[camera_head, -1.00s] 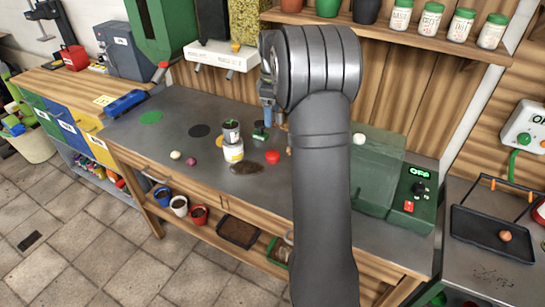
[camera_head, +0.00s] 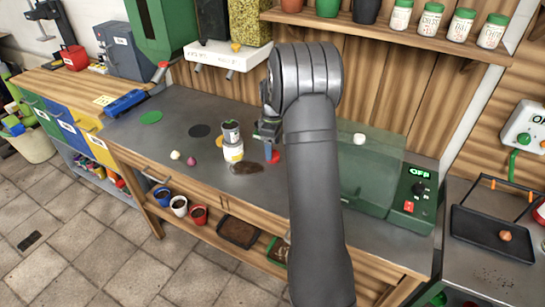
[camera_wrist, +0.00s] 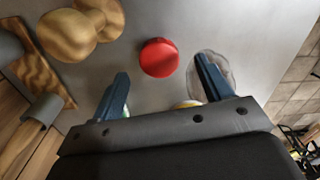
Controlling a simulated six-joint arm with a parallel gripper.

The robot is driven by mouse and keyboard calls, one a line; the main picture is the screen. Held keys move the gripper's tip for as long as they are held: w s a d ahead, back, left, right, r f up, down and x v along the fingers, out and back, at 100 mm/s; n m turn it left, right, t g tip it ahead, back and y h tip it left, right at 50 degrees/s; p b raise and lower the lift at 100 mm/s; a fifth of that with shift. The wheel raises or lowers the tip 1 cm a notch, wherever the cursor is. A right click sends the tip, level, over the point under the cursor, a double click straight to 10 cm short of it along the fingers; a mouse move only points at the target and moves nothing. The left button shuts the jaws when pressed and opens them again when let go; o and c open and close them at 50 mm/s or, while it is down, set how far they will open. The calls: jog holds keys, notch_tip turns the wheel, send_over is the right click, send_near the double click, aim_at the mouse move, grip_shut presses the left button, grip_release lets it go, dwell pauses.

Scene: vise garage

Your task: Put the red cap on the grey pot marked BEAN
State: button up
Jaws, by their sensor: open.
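The red cap (camera_head: 275,157) lies on the grey bench top, right of the pots and partly hidden by my gripper. In the wrist view the red cap (camera_wrist: 159,58) shows whole, a little beyond the gap between my fingertips. A grey pot (camera_head: 231,132) with something dark in its top appears upright at or just behind a white and yellow tub (camera_head: 233,153); I cannot read any marking on it. My gripper (camera_head: 270,137) is above the bench beside the pot. Its two blue fingers (camera_wrist: 162,72) are apart with nothing between them.
A brown patch (camera_head: 246,168) lies in front of the tub. A wooden knobbed object (camera_wrist: 75,35) is near the left finger, and a clear round thing (camera_wrist: 214,72) is behind the right finger. A green machine (camera_head: 385,185) stands to the right.

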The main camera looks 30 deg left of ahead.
notch_tip(320, 180, down, 3)
jog(key=shift+f, duration=0.2)
jog(key=c, duration=1.1)
notch_tip(320, 180, up, 24)
jog(key=s+a, duration=0.2)
jog(key=shift+c, duration=0.2)
send_over(230, 124)
jog(key=f, duration=0.5)
jog(key=shift+d+f, duration=0.25)
jog(key=shift+f, duration=0.1)
jog(key=shift+a+f, duration=0.15)
jog(key=shift+a, duration=0.05)
jog(key=shift+f, duration=1.95)
